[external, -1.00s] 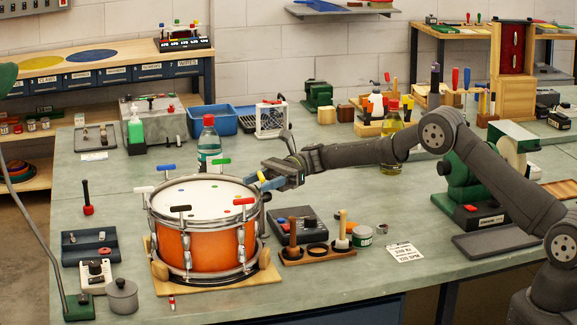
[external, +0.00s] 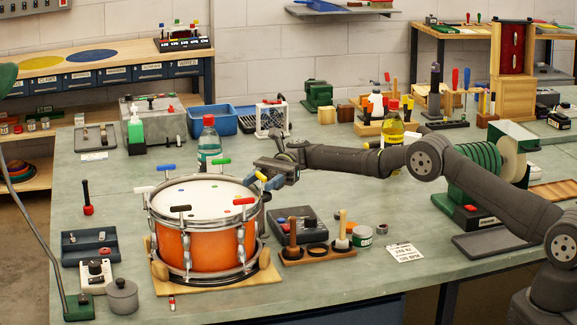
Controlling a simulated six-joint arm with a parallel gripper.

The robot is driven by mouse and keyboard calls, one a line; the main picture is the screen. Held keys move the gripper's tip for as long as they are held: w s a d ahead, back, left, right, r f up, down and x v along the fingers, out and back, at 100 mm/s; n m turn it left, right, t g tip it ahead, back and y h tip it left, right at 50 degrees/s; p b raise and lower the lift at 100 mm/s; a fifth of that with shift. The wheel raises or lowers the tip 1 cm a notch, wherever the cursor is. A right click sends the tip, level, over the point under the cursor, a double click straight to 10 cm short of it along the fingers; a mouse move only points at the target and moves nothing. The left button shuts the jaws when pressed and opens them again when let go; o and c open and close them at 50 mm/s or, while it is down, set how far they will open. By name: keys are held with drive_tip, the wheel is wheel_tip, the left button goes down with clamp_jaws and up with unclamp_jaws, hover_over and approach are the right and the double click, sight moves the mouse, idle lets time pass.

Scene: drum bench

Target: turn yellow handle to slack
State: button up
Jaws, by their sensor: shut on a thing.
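The orange drum (external: 200,248) with a white head (external: 204,196) sits on a wooden cradle at the front left of the bench. Coloured T-handles stand around its rim. The yellow handle (external: 261,176) is at the rim's right side, partly hidden by my gripper. The exact contact is small and hard to see.
Other rim handles are blue (external: 167,168), green (external: 220,161), white (external: 144,189), black (external: 180,208) and red (external: 243,201). A dark device (external: 297,223) and a wooden peg stand (external: 318,256) are right of the drum. A red-capped bottle (external: 209,145) stands behind it.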

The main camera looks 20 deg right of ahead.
drive_tip(key=shift+s, duration=0.1)
drive_tip(key=o, duration=0.8)
drive_tip(key=v, duration=0.7)
drive_tip(key=shift+w+d, duration=0.15)
drive_tip(key=shift+w, duration=0.1)
drive_tip(key=shift+o, duration=0.3)
